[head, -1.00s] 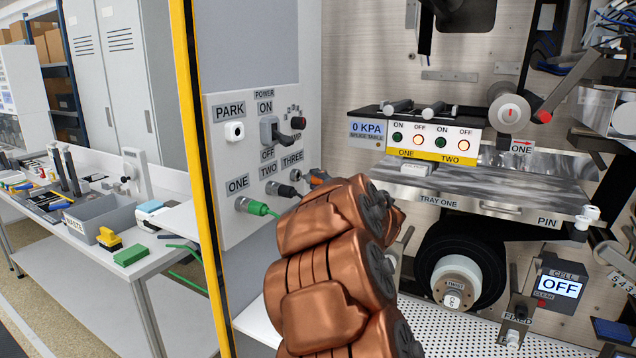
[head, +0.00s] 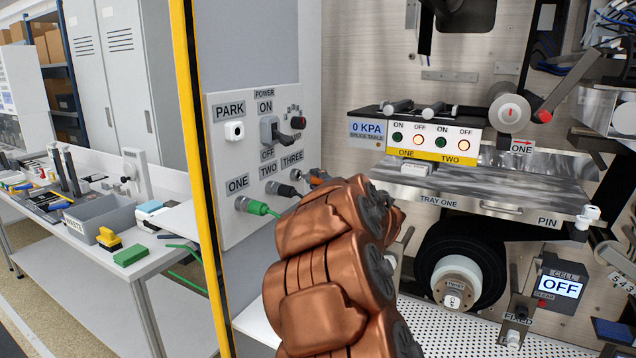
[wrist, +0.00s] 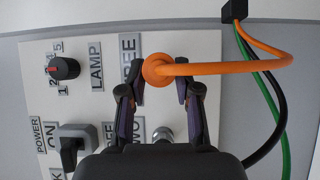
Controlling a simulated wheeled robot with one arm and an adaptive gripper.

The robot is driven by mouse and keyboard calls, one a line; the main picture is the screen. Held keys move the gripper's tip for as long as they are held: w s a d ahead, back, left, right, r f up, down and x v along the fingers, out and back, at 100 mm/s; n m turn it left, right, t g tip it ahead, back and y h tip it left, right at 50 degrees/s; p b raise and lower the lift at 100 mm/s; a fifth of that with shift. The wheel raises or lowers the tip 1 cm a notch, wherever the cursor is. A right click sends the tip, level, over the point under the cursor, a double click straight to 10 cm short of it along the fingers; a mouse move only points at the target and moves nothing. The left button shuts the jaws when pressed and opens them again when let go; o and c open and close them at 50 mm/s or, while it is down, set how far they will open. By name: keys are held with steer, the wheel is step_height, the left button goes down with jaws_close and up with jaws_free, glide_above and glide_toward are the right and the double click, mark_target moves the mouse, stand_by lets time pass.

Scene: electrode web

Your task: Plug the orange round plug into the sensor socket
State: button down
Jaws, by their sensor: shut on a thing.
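The orange round plug (wrist: 157,70) sits between my fingertips at the white panel, beside the THREE label; its orange cable runs right in the wrist view. In the head view only a bit of orange shows past my wrist. My gripper (wrist: 161,88) is shut on the plug. No sensor label is readable. The socket at THREE is hidden behind the plug and my gripper, so I cannot tell whether the plug is seated in it. A green plug (head: 257,208) is in socket ONE, and a dark plug (head: 287,190) is at TWO.
The power switch (head: 270,130), lamp knob (wrist: 64,68) and PARK holder (head: 234,131) are on the same panel. Green and black cables (wrist: 268,95) run beside the orange one. A yellow post (head: 196,170) edges the panel's left. Tray one (head: 440,190) lies to the right.

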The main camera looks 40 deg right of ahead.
mark_target(309, 180)
steer(key=shift+w+a+b, duration=0.2)
steer(key=shift+w+b, duration=0.05)
steer(key=shift+w, duration=0.5)
steer(key=shift+w+a+b, duration=0.2)
steer(key=shift+w+b, duration=0.05)
steer(key=shift+w, duration=0.45)
stand_by(0.4)
steer(key=c, duration=0.7)
jaws_free()
steer(key=shift+v, duration=6)
steer(key=shift+r, duration=0.1)
